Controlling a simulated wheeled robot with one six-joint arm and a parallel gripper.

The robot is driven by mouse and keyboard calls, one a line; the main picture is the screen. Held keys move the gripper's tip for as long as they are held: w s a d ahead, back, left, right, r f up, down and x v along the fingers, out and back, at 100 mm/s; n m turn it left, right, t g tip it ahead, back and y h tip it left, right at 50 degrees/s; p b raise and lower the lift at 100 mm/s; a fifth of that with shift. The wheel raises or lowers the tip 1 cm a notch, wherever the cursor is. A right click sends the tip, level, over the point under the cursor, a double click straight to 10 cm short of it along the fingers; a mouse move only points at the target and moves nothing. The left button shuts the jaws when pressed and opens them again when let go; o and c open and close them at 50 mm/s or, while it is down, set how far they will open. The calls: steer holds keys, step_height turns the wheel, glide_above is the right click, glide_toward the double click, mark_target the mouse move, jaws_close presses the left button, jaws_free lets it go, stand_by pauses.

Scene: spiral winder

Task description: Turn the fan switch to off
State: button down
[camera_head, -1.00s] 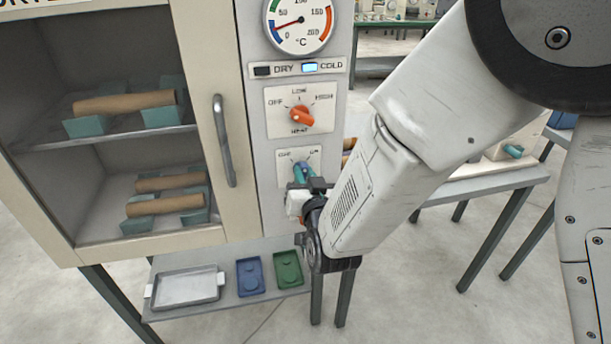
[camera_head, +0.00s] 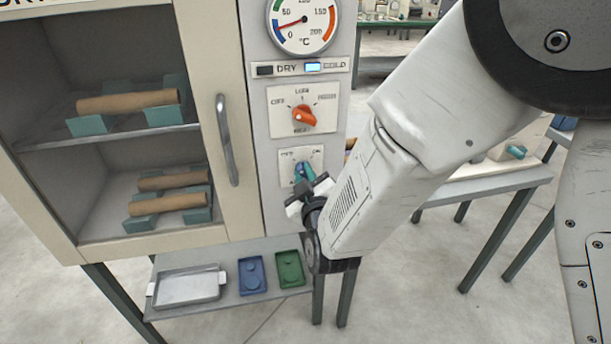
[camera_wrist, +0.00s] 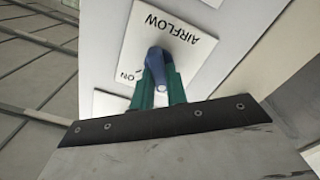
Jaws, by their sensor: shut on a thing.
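The fan switch is a blue knob (camera_head: 298,174) on the lower plate of the oven's grey control panel, with small OFF and ON marks above it. In the wrist view the knob (camera_wrist: 155,64) sits on a white plate (camera_wrist: 190,38) reading AIRFLOW, upside down, with ON beside it. My gripper (camera_head: 306,171) is at the knob. Its green fingers (camera_wrist: 159,78) are shut on the knob, one on each side. The OFF mark is hidden in the wrist view, and the knob's exact pointing is hard to tell.
Above is an orange heat knob (camera_head: 304,116). A vertical door handle (camera_head: 227,140) stands close to the left. A lower shelf (camera_head: 228,302) holds a metal tray (camera_head: 187,287), a blue tray (camera_head: 252,275) and a green tray (camera_head: 290,268).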

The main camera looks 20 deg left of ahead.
steer(key=shift+n, duration=0.5)
steer(key=c, duration=1.4)
jaws_free()
steer(key=shift+a, duration=0.1)
steer(key=v, duration=0.8)
steer(key=shift+w, duration=0.1)
